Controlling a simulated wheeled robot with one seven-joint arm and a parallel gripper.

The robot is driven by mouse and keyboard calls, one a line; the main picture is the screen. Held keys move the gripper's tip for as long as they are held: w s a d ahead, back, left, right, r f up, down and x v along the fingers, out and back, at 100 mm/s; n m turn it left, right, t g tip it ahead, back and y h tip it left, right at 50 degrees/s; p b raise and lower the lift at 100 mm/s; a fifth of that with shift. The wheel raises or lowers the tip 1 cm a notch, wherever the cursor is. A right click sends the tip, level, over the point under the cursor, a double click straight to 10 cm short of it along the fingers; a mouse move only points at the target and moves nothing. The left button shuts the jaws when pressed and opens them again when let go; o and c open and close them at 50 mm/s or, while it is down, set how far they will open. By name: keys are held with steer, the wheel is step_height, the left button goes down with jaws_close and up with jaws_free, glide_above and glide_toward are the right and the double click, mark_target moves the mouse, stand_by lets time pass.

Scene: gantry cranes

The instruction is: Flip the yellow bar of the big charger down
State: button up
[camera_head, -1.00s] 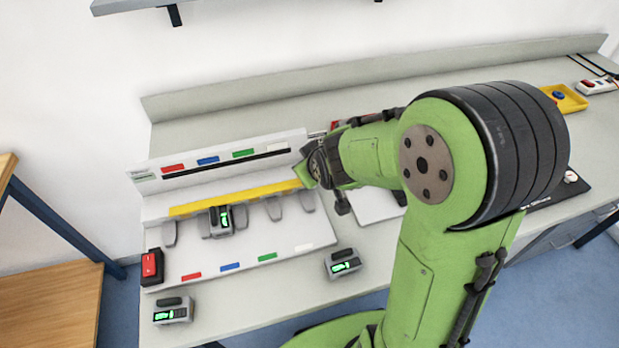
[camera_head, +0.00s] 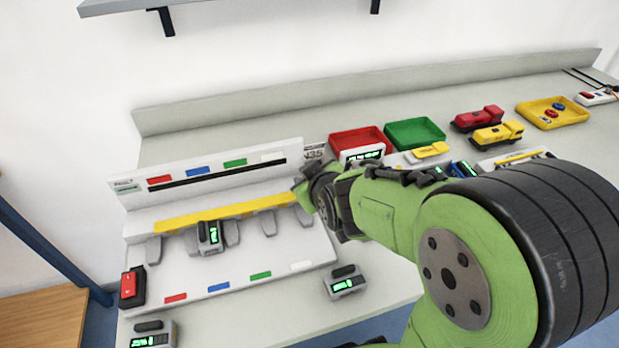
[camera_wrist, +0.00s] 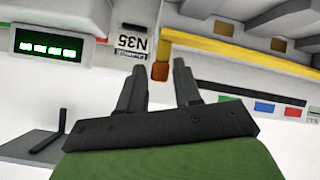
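The big charger (camera_head: 205,290) is the white station at the left of the bench in the head view. Its yellow bar (camera_head: 225,214) runs along the top edge of its slots, below the upright back panel. The bar also shows in the wrist view (camera_wrist: 245,52), to the upper right. My gripper (camera_wrist: 156,80) is open and empty, its two dark fingers apart. In the wrist view the fingertips are near the bar's end, apart from it as far as I can see. In the head view my gripper is by the charger's right end, its fingers partly hidden.
A grey battery (camera_head: 210,237) stands in one slot. Two more lie in front, one at right (camera_head: 345,284), one at left (camera_head: 152,336). A red switch (camera_head: 130,287) is at the charger's left. Red (camera_head: 358,140) and green trays (camera_head: 414,133) stand at the back.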

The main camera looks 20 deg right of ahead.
steer(key=shift+o, duration=1.1)
steer(key=shift+s+r, duration=0.15)
steer(key=shift+r, duration=0.05)
steer(key=p+v, duration=0.1)
steer(key=v, duration=1.4)
steer(key=shift+s, duration=0.2)
steer(key=shift+r, duration=0.1)
